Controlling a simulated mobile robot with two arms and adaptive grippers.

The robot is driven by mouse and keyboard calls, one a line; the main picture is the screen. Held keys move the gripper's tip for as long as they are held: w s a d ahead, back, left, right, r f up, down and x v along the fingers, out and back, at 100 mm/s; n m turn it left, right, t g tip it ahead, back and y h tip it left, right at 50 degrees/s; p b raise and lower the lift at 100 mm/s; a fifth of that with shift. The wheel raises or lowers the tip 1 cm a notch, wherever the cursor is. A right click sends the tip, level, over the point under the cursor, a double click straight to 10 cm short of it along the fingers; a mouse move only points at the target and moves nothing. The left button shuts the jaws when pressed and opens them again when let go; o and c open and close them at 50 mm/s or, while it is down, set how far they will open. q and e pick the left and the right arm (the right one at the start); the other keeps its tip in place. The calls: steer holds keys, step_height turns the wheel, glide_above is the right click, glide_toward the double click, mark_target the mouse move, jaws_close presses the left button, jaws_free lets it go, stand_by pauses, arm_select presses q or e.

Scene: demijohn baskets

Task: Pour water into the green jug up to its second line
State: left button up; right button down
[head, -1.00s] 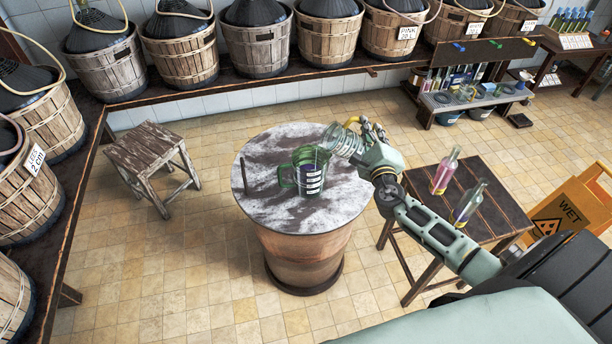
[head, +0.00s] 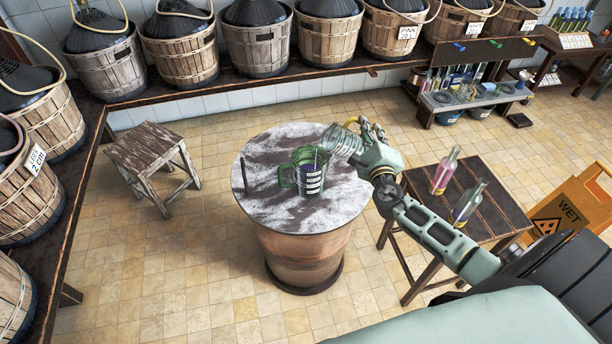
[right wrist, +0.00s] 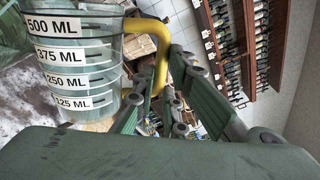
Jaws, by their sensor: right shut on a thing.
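The green jug (head: 288,176) stands upright on the round top of a barrel table (head: 265,212). White label strips run up its side, too small to read, and I cannot tell its water level. My right gripper (head: 372,135) is shut on the yellow handle of a clear jug (head: 340,142), tilted with its mouth over the green jug. A thin pale streak, seemingly water, shows below that mouth. In the right wrist view the held jug (right wrist: 72,64) carries labels from 125 to 500 ML, and its yellow handle (right wrist: 160,62) is at the fingers. My left gripper is out of view.
A small table (head: 480,208) with two bottles stands right of the barrel, near my right arm. A wooden stool (head: 147,148) stands to the left. Demijohn baskets (head: 256,48) line the back and left shelves.

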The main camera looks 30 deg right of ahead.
steer(key=shift+r, duration=0.15)
stand_by(0.4)
steer(key=shift+w, duration=0.1)
steer(key=shift+d+f+b, duration=0.15)
steer(key=shift+f+b, duration=0.2)
steer(key=shift+f, duration=0.1)
steer(key=shift+s+d+f+m, duration=0.1)
steer(key=shift+s+d+m, duration=0.1)
steer(key=shift+m, duration=0.3)
steer(key=shift+r, duration=0.2)
stand_by(0.9)
